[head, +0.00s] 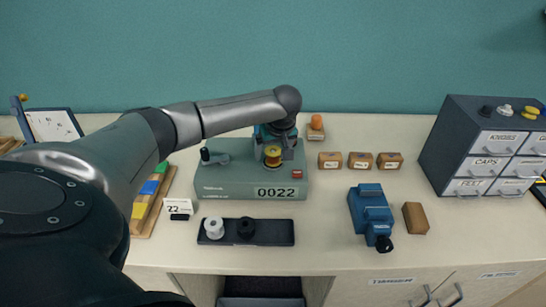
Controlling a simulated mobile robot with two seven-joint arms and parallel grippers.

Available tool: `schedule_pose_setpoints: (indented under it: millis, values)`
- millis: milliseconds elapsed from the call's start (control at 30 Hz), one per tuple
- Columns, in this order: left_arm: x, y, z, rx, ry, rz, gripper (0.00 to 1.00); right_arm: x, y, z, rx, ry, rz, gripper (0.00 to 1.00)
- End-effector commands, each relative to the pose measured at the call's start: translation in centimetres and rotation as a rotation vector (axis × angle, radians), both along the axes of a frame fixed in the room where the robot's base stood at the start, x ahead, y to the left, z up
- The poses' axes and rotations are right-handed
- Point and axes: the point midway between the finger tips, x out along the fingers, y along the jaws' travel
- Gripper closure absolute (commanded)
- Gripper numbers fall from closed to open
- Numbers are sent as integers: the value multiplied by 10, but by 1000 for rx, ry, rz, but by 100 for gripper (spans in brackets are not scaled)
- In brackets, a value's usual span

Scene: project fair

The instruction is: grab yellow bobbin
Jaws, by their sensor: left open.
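The yellow bobbin (272,161) sits at the upper right of the grey-green box marked 0022 (225,181). My left arm reaches in from the left and bends down over this box. My left gripper (277,152) points down at the yellow bobbin, with its dark fingers open close about it. I cannot tell whether the fingers touch the bobbin, and part of it is hidden by the gripper. My right gripper is out of view.
A dark tray (273,232) holds a white bobbin (213,228) and a black bobbin (245,228). A blue device (371,214) and a brown block (415,218) stand to the right. Several small wooden blocks sit behind. A dark drawer cabinet (447,147) stands far right.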

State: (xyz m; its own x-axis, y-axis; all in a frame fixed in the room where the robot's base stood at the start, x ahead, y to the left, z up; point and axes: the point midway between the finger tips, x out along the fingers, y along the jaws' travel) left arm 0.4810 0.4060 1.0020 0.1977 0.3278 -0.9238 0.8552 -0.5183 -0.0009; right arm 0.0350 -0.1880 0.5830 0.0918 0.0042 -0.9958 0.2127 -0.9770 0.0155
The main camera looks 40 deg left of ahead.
Motion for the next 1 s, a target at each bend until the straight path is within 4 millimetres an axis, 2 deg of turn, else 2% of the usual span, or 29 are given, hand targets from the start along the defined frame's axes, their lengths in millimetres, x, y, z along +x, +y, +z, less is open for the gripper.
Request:
schedule_pose_setpoints:
  millis: [167, 900, 967, 1000]
  values:
    - [0, 0, 0, 0, -1, 0, 9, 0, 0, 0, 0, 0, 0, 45]
    - [0, 0, 1, 0, -1, 0, 91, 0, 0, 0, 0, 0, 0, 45]
    - [0, 0, 1, 0, 0, 0, 98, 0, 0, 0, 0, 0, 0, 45]
    - [0, 0, 1, 0, -1, 0, 98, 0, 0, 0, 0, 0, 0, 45]
